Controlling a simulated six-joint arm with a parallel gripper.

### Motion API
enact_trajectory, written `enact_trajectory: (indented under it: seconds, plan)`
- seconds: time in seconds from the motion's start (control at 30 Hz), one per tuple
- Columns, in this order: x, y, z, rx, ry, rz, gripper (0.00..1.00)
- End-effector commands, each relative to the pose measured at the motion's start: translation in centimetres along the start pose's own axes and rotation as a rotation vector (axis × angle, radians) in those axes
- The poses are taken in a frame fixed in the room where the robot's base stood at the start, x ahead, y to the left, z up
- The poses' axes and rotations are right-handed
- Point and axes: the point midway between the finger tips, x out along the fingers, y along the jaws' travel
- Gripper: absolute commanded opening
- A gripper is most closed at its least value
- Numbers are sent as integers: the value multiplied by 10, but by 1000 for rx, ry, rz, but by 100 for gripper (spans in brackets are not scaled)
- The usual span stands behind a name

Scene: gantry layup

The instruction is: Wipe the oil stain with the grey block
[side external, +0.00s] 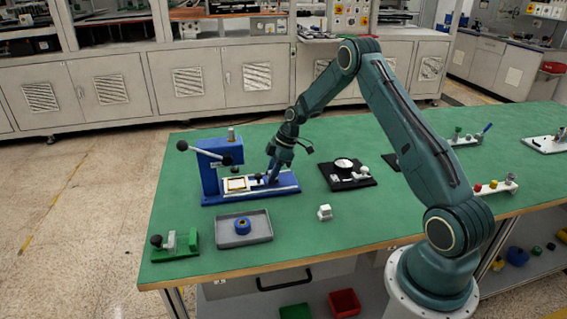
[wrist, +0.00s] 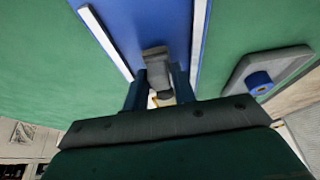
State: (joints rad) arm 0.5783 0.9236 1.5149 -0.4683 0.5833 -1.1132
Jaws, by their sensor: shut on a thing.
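My gripper (side external: 273,180) is low over the blue base of the press fixture (side external: 222,165), right of its upright. In the wrist view my gripper (wrist: 160,72) is shut on a grey piece (wrist: 155,54) between the two white rails. I cannot tell whether this piece is loose or part of the fixture. A small pale grey block (side external: 325,212) sits apart on the green table, to the right of the grey tray. I cannot make out an oil stain in either view.
The grey tray (side external: 262,238) holds a blue ring (side external: 242,226). A black fixture (side external: 364,183) with a white dial stands right of my gripper. A green clamp (side external: 187,252) is at the front left corner. The green table (side external: 300,235) is clear around the pale block.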

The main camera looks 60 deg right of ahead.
Motion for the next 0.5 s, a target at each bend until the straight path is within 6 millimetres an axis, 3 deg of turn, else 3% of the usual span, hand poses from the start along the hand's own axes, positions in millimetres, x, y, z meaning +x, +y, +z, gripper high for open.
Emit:
enact_trajectory:
  seconds: [0.03,0.5]
  plan:
    - [-16,2,-6,-4,3,9,5]
    - [-54,1,-22,-2,2,6,5]
